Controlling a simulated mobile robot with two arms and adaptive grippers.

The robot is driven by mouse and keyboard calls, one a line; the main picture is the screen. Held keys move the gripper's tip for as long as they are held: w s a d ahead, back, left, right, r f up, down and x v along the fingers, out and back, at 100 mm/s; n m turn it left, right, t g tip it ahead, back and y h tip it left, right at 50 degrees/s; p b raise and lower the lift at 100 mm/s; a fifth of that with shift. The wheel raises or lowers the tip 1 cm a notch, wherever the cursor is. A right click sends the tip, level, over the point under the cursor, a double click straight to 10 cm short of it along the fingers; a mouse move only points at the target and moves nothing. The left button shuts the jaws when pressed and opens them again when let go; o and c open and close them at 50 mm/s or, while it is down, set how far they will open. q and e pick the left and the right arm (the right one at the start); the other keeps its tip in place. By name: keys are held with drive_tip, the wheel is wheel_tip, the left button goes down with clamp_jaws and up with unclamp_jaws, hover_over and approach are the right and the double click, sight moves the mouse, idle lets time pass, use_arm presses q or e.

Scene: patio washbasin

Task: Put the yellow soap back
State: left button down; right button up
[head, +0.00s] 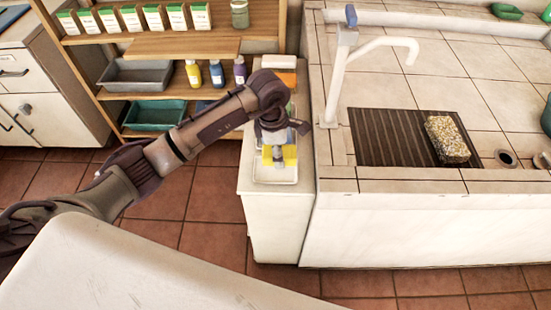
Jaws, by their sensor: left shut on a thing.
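My left gripper (278,160) points down over a narrow white stand beside the washbasin. It is shut on the yellow soap (290,154), which shows on both sides of the fingers. The soap is over a shallow white dish (275,180) at the front of the stand. I cannot tell whether the soap touches the dish, since the gripper and arm hide part of both. My right gripper is not in view.
An orange-and-white item (279,70) is at the back of the stand. The tiled washbasin counter (390,186) rises to the right, with a white tap (345,70) and a speckled block (447,139) on a dark grate. Wooden shelves (195,45) hold bottles and trays behind.

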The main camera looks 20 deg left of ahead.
sight(276, 170)
use_arm(q)
drive_tip(key=shift+s+a+f, duration=0.3)
drive_tip(key=shift+a+f, duration=0.1)
drive_tip(key=shift+a, duration=0.05)
wheel_tip(276, 170, down, 3)
drive_tip(key=shift+f+p, duration=0.1)
drive_tip(key=shift+p, duration=0.4)
drive_tip(key=shift+f, duration=0.35)
drive_tip(key=shift+f, duration=0.2)
drive_tip(key=shift+c, duration=2.1)
unclamp_jaws()
drive_tip(key=shift+r, duration=0.15)
